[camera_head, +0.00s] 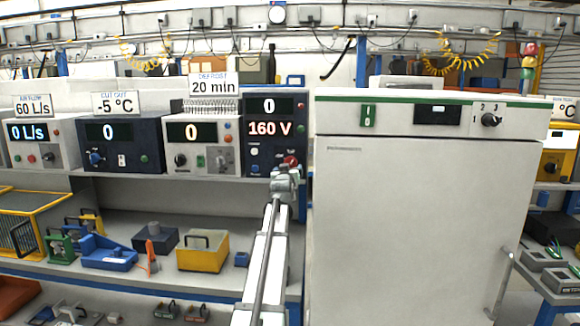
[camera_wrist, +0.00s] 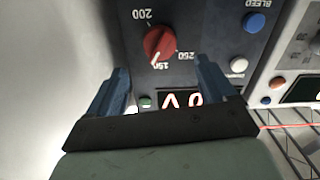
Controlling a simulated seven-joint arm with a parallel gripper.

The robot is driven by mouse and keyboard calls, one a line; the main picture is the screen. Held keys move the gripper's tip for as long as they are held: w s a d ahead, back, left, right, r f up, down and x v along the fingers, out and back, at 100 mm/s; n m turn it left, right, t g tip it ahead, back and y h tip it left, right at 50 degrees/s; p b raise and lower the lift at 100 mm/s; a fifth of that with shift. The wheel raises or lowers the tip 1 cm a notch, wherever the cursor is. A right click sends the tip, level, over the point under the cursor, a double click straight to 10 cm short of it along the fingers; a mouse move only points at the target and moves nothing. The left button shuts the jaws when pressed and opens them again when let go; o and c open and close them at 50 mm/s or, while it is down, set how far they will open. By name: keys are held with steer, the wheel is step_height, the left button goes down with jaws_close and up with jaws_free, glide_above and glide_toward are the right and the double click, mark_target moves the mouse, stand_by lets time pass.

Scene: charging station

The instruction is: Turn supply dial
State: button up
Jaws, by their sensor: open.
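The red dial (camera_head: 291,160) is on the dark blue unit (camera_head: 262,145), whose displays read 0 and 160 V. In the wrist view, which is upside down, the red dial (camera_wrist: 159,42) has a white pointer near the 150 mark; 200 and 250 are also printed around it. My gripper (camera_head: 286,170) is at the lower front of this unit. In the wrist view my gripper (camera_wrist: 163,65) is open, with its blue fingers on either side of the dial's line and nothing between them. I cannot tell whether a finger touches the panel.
A blue button (camera_wrist: 254,22), a white button (camera_wrist: 239,65) and a green button (camera_wrist: 146,101) are near the dial. A large white cabinet (camera_head: 420,200) stands close on the right. A grey-white instrument (camera_head: 200,147) adjoins on the left. A shelf (camera_head: 130,174) runs below.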

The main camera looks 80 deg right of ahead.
mark_target(290, 164)
steer(key=d, duration=0.8)
steer(key=shift+d, duration=0.1)
steer(key=c, duration=1.1)
